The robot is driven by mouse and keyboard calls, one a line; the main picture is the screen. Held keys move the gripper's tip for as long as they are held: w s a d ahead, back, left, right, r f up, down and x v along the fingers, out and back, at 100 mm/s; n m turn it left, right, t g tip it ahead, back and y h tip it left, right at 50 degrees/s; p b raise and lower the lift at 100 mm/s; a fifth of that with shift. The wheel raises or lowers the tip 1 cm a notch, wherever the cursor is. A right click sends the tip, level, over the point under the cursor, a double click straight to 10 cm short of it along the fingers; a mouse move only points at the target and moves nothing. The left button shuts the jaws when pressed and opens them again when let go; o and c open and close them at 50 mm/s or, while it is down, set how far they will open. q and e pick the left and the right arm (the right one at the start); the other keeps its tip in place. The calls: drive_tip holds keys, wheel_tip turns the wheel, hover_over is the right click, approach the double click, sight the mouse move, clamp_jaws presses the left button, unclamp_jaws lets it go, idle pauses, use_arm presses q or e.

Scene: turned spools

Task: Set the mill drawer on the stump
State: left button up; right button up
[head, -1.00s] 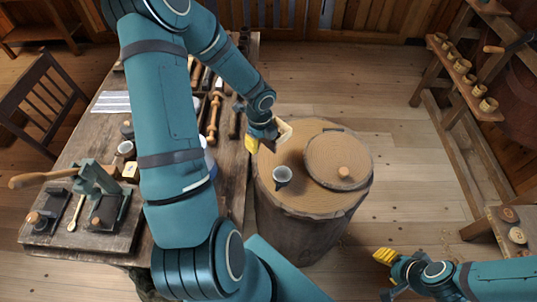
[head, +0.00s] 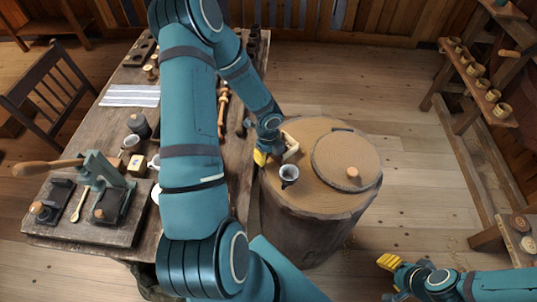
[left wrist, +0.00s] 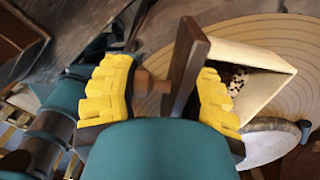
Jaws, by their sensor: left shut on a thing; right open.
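The mill drawer (head: 291,143) is a small pale wooden box with a darker front. My left gripper (head: 273,151) is shut on it, over the left back part of the stump (head: 310,230). In the left wrist view the drawer (left wrist: 262,72) is tilted, with dark grains inside. The gripper's yellow fingers (left wrist: 160,92) lie on either side of its brown front, where a knob shows. I cannot tell whether the drawer touches the stump top. My right gripper (head: 388,266) is open and empty at the lower right, apart from the stump.
A small dark cup (head: 289,173) stands on the stump, close to the drawer. A round board (head: 345,155) with a knob covers the stump's right back part. The workbench (head: 105,118) at left holds tools and a lever press. A rack of small cups (head: 476,70) stands at right.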

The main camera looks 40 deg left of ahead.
use_arm(q)
drive_tip(key=o, duration=1.2)
drive_tip(key=shift+f, duration=0.15)
